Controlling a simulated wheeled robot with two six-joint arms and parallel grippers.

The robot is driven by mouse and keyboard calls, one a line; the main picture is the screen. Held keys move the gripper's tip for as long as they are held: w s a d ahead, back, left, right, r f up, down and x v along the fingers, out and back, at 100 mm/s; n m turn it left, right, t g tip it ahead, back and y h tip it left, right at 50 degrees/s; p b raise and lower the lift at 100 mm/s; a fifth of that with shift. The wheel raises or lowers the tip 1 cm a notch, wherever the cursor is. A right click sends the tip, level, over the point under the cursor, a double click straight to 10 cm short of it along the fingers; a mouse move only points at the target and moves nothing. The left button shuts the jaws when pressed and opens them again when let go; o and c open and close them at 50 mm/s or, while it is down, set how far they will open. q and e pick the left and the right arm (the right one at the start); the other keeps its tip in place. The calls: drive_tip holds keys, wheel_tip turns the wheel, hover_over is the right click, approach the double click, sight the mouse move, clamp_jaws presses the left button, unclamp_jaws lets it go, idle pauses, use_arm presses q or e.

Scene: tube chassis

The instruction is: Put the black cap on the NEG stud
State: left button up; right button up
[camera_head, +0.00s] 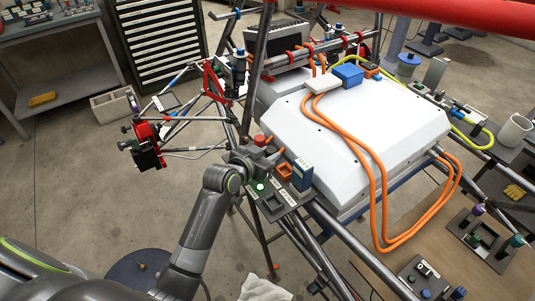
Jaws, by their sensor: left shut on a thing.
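My left gripper (265,158) is in the middle of the view, over the left end of a small dark panel (288,196) with pale labels. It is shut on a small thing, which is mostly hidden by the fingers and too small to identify. On the panel near the fingers are an orange block (284,172), a blue upright block (302,174) and a green part with a white top (260,187). The labels are too small to read, so I cannot pick out the NEG stud or the black cap for sure. My right gripper is not in view.
A large white case (345,135) with orange cables (372,165) stands just right of the panel, within the tube frame (330,235). Red-clamped rods (205,85) rise to the left. Another small panel (425,276) lies at the lower right.

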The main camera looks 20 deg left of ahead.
sight(268, 155)
use_arm(q)
drive_tip(key=shift+f, duration=0.15)
drive_tip(key=o, duration=0.7)
drive_tip(key=shift+c, duration=0.2)
drive_tip(key=shift+s+a+r+p, duration=0.15)
drive_tip(key=shift+s+r+p, duration=0.25)
drive_tip(key=shift+s+p, duration=0.2)
drive_tip(key=shift+p+v, duration=1.3)
drive_tip(key=shift+v, duration=0.7)
drive_tip(key=shift+p+v, duration=1.45)
drive_tip(key=shift+v, duration=1.35)
